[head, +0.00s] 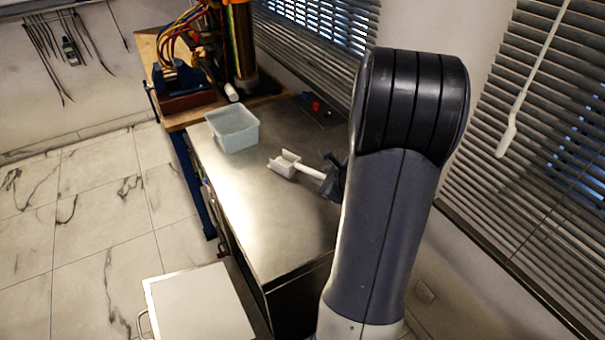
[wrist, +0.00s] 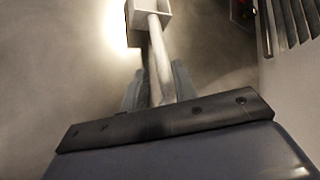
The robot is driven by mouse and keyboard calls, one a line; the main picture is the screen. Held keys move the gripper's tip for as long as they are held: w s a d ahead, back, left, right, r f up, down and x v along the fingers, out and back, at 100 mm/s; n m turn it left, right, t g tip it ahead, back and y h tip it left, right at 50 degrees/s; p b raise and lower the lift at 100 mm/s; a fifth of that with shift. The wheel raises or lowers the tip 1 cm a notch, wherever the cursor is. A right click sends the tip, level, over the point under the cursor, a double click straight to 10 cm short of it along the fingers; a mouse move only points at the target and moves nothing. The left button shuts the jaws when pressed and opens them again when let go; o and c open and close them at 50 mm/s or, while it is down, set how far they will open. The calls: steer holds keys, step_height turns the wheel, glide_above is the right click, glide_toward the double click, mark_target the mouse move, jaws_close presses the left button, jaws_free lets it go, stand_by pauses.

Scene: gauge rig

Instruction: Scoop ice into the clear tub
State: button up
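The clear tub (head: 231,130) is a pale bluish, open-topped box standing upright on the metal counter; no ice shows in it. A white scoop (head: 286,163) is to the right of and nearer than the tub, apart from it. My gripper (head: 330,178) is shut on the scoop's handle, partly hidden behind my arm in the head view. In the wrist view, my gripper's fingers (wrist: 158,85) lie on either side of the handle, and the scoop's head (wrist: 148,10) reaches the top edge. I cannot tell whether the scoop touches the counter. No ice is visible.
The metal counter (head: 250,215) is bare in front of the tub. A white-topped box with a side handle (head: 200,305) stands low at the front. A wooden bench (head: 185,115) with wired equipment is behind. Window blinds (head: 550,130) line the right wall.

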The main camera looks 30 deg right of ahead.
mark_target(318, 175)
steer(key=shift+p+x, duration=0.3)
steer(key=shift+x, duration=2.95)
steer(key=shift+c, duration=0.2)
jaws_close()
